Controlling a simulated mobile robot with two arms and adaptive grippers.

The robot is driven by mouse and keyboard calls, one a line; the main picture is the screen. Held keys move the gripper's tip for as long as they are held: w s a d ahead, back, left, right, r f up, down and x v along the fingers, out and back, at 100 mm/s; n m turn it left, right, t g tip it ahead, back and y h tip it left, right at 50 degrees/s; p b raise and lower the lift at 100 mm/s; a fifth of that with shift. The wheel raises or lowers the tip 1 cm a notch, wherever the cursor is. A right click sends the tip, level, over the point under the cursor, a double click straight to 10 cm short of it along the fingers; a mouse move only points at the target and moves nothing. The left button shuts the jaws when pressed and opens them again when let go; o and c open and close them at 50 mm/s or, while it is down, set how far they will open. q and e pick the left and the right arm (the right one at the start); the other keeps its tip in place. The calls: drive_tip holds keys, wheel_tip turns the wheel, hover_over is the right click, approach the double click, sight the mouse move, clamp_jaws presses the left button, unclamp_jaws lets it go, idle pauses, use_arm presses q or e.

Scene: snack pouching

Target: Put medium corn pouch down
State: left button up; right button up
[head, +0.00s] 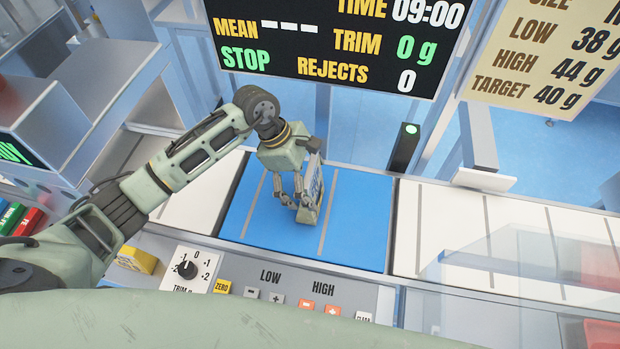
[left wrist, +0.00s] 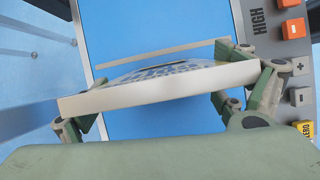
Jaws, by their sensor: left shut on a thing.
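The corn pouch (head: 313,190) is pale with blue print and stands upright in my left gripper (head: 301,203), over the blue belt section (head: 355,215). Its lower end is close to the belt; I cannot tell whether it touches. In the left wrist view the pouch (left wrist: 160,85) lies between the fingers, its pale edge towards the camera, with the blue surface (left wrist: 150,125) behind it. My left gripper is shut on the pouch. My right gripper is in neither view.
White belt sections (head: 455,225) lie on both sides of the blue one. A dark post with a green light (head: 405,146) stands behind it. The control panel with a trim dial (head: 187,268) and buttons (head: 305,305) runs along the front. A clear cover (head: 520,255) is at right.

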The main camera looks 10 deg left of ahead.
use_arm(q)
drive_tip(key=shift+f, duration=0.2)
drive_tip(key=o, duration=1.1)
drive_tip(key=shift+r, duration=0.1)
drive_tip(key=shift+r, duration=0.15)
drive_tip(key=b+v, duration=0.4)
drive_tip(key=v, duration=0.8)
